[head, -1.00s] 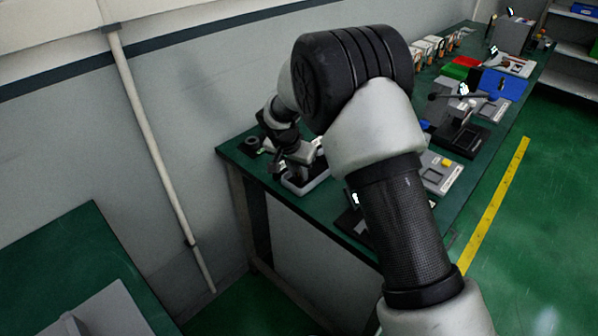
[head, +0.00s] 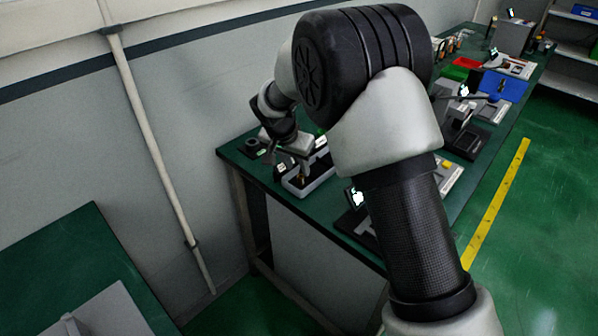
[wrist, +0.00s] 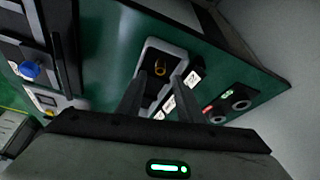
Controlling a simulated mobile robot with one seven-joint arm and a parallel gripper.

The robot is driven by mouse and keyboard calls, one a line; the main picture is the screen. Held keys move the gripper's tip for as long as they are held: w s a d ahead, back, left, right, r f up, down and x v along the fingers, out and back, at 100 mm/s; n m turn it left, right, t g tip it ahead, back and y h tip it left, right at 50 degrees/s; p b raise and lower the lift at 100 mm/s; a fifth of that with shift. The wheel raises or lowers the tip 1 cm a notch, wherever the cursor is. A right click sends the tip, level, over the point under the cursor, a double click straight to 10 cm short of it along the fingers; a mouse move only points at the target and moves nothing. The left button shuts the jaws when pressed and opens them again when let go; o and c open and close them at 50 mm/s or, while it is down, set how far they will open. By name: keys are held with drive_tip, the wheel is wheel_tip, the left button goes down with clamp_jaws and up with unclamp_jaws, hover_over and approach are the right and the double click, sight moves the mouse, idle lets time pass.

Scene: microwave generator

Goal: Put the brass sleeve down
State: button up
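The brass sleeve (wrist: 160,69) shows as a small brass ring inside a light-rimmed tray with a dark floor (wrist: 176,50) in the wrist view. It looks upright. My gripper (wrist: 162,68) is open, with its two dark fingers spread wide. The sleeve appears between the fingertips in the picture, with clear gaps on both sides, so nothing is gripped. In the head view, the tray (head: 322,182) stands on the green bench below my gripper (head: 302,164), which is small and dark there. A second small brass-coloured spot shows lower in the tray in the wrist view, partly hidden.
A dark block with two round sockets (wrist: 229,105) sits beside the tray. White labels lie along the tray's side. A device with a blue knob (wrist: 30,70) stands at the left in the wrist view. A blue bin (head: 503,86) and fixtures stand further along the bench.

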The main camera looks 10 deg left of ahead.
drive_tip(key=v, duration=0.7)
drive_tip(key=s+d+r+n+y, duration=0.1)
drive_tip(key=s+d+r, duration=1)
drive_tip(key=d+r, duration=0.4)
drive_tip(key=s+d+n, duration=0.1)
drive_tip(key=s+d, duration=0.2)
drive_tip(key=s, duration=0.3)
drive_tip(key=s+d+n+t, duration=0.1)
drive_tip(key=s+d, duration=0.2)
drive_tip(key=s, duration=0.3)
drive_tip(key=s+d+n, duration=0.1)
drive_tip(key=s+d, duration=0.2)
drive_tip(key=s, duration=0.4)
drive_tip(key=shift+d+y, duration=0.25)
drive_tip(key=shift+y, duration=0.05)
drive_tip(key=shift+f, duration=0.15)
wheel_tip(320, 180, up, 9)
drive_tip(key=p, duration=0.8)
drive_tip(key=shift+f+p, duration=0.2)
drive_tip(key=shift+p, duration=0.15)
